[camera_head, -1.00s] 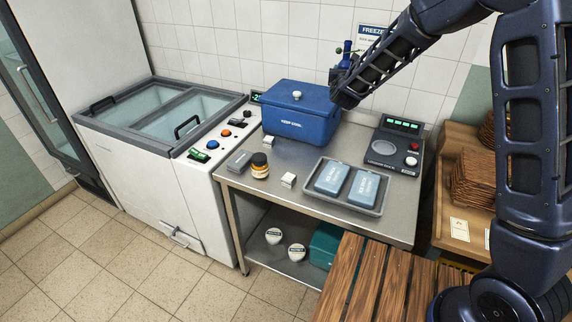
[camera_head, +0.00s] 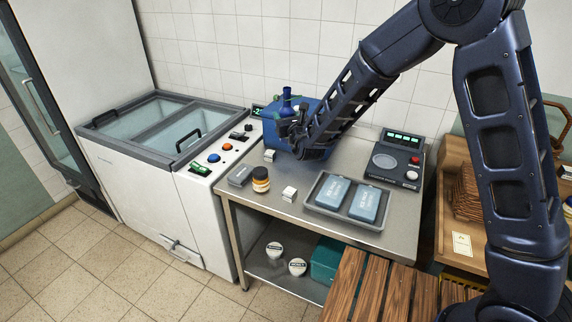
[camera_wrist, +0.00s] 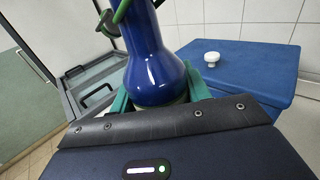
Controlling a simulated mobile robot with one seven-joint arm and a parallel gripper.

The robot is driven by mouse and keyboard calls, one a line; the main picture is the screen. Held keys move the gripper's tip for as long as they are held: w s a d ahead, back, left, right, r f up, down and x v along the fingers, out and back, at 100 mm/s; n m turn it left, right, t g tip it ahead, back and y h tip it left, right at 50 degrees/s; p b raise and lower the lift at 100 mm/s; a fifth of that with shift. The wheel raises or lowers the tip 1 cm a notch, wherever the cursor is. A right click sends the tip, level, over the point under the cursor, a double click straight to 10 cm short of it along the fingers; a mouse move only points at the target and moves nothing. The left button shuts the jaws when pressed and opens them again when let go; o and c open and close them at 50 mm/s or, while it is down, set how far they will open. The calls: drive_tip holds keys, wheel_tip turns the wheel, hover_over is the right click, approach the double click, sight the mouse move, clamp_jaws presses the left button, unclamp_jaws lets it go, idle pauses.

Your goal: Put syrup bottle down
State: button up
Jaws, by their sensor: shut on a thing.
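The syrup bottle (camera_wrist: 155,65) is glossy dark blue with a narrowing neck, and a green strap or loop shows near its top in the wrist view. My gripper (camera_head: 290,126) is shut on the bottle's lower part, with teal fingers on both sides of it. In the head view the bottle's upper part (camera_head: 287,101) stands roughly upright in front of the blue cooler box (camera_head: 312,106). The bottle's base is hidden, so I cannot tell whether it touches the steel table (camera_head: 262,205).
A small jar (camera_head: 261,179), a grey box (camera_head: 240,176) and white blocks (camera_head: 289,194) stand on the table. A tray (camera_head: 325,204) of blue packs and a scale-like device (camera_head: 396,160) are to the right. The freezer (camera_head: 150,190) adjoins at left. The table's front left has some clear room.

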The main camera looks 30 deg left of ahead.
wheel_tip(320, 180, down, 17)
drive_tip(key=shift+f, duration=0.1)
idle(0.6)
drive_tip(key=shift+f, duration=0.15)
drive_tip(key=o, duration=1.4)
drive_tip(key=v, duration=1.2)
drive_tip(key=shift+r, duration=0.2)
